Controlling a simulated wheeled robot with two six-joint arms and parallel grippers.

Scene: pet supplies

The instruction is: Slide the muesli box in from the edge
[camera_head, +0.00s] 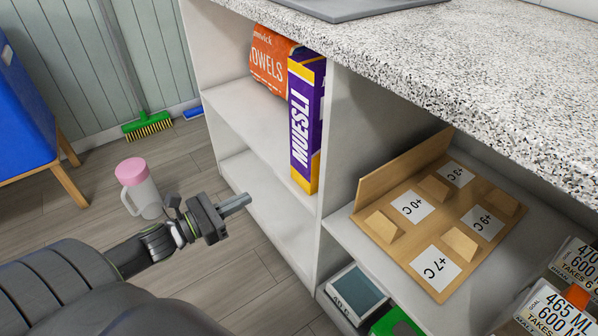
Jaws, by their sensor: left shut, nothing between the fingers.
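The muesli box (302,120) is purple with yellow ends and white lettering. It stands upright on the upper shelf (245,120) of the open cabinet, at the shelf's front edge and close to the upright divider on its right. Its base looks level with or slightly past the edge; I cannot tell exactly. My left gripper (236,204) is shut and empty. It is in front of the cabinet, lower and to the left of the box, apart from it, with its fingers pointing right. My right gripper is not in view.
An orange towels pack (270,60) stands behind and left of the box. A wooden board with labelled cards (440,220) lies in the right bay. A speckled worktop (450,70) overhangs the shelves. A pink-lidded jug (138,188) and a green broom (147,125) are on the left.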

